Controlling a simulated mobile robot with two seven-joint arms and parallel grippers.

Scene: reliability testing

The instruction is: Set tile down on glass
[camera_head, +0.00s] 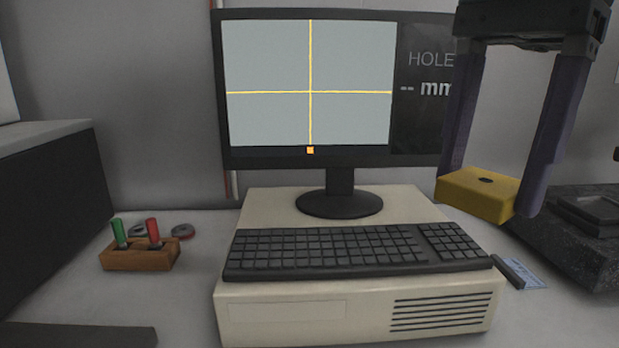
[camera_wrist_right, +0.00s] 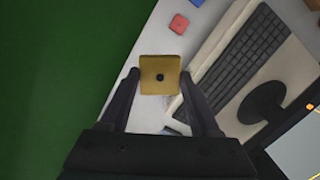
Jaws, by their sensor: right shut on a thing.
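A yellow square tile (camera_head: 477,194) with a dark hole in its middle is held between the fingers of my right gripper (camera_head: 490,190). It hangs in the air at the right of the head view, beyond the right end of the keyboard. In the right wrist view the tile (camera_wrist_right: 160,75) sits between both fingertips of my right gripper (camera_wrist_right: 160,78), its hole facing the camera. A dark stage-like device (camera_head: 590,212) stands at the far right, partly cut off; I cannot tell its glass for certain. My left gripper is not in view.
A keyboard (camera_head: 350,249) lies on a beige computer case (camera_head: 350,310) below a monitor (camera_head: 308,85) showing a yellow cross and "-- mm". A wooden block (camera_head: 140,257) with green and red pins stands left. A blue-white card (camera_head: 532,274) lies at right.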

